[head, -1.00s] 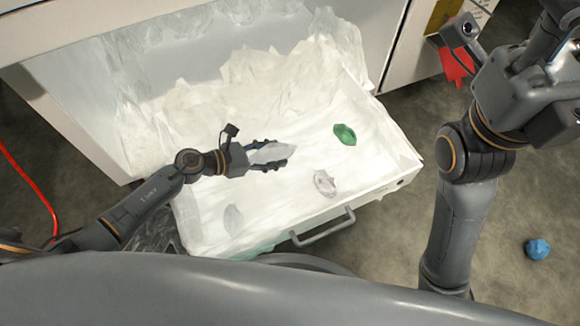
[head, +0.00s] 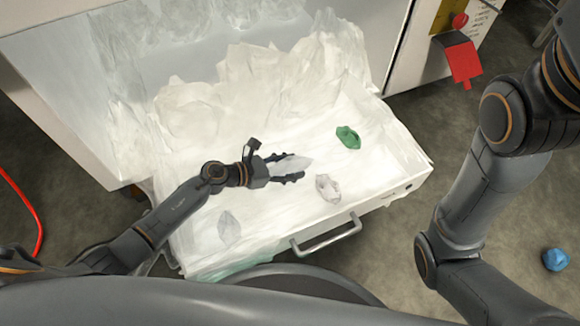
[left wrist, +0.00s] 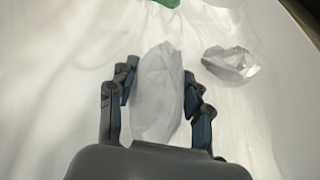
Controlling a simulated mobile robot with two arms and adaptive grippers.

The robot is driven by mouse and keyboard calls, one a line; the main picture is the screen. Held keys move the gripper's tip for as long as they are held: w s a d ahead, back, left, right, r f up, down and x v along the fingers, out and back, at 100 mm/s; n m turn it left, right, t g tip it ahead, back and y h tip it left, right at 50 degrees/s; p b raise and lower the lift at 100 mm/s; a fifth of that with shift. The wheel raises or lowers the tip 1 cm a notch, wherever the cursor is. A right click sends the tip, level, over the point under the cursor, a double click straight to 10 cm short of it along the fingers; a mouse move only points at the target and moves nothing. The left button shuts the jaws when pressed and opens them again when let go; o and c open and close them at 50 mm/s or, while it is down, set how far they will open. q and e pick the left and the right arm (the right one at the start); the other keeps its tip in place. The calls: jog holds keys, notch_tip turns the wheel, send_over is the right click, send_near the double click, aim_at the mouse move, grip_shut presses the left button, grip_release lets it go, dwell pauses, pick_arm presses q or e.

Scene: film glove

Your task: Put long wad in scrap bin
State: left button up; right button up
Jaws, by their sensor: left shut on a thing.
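A long, pale crumpled wad (head: 293,163) is held between the fingers of my left gripper (head: 285,168). The left wrist view shows the wad (left wrist: 158,95) lengthwise between the two fingers of the gripper (left wrist: 158,105). The gripper is shut on it, over the open white drawer (head: 385,190). I cannot tell the exact gap between the wad and the drawer floor. No thing is clearly recognisable as a scrap bin. My right arm shows at the right, its gripper out of view.
The drawer holds a green wad (head: 348,137), a pale clear wad (head: 327,187) and another pale wad (head: 229,228). Crumpled film (head: 265,75) is heaped at the back. A handle (head: 327,236) juts from its front. A blue wad (head: 556,260) lies on the floor at right.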

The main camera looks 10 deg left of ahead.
pick_arm(q)
jog(key=shift+f, duration=0.2)
jog(key=o, duration=1.1)
jog(key=shift+o, duration=0.2)
jog(key=shift+r, duration=0.15)
